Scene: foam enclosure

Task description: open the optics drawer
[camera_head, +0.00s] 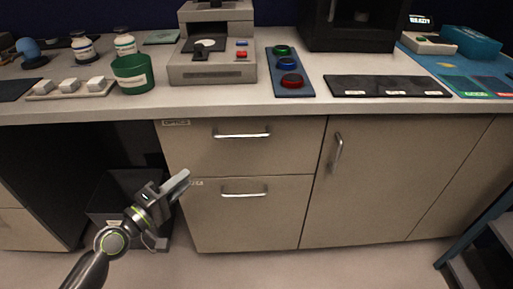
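The optics drawer (270,155) is the top drawer of the beige cabinet under the counter, with an "OPTICS" label at its upper left. Its front looks flush and closed. Its silver bar handle (242,135) is fully visible, with nothing on it. My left gripper (174,212) is in front of the cabinet's left edge, below and left of that handle. Its fingers look spread apart, with nothing between them. The gripper covers part of the lower drawer's left edge and label. My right gripper is not in view.
Below is a second drawer (270,222) with its own handle (243,194). A cupboard door (375,185) with a vertical handle is to the right. A dark bin (108,205) stands in the open bay at left. Blue steps (480,235) stand at lower right.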

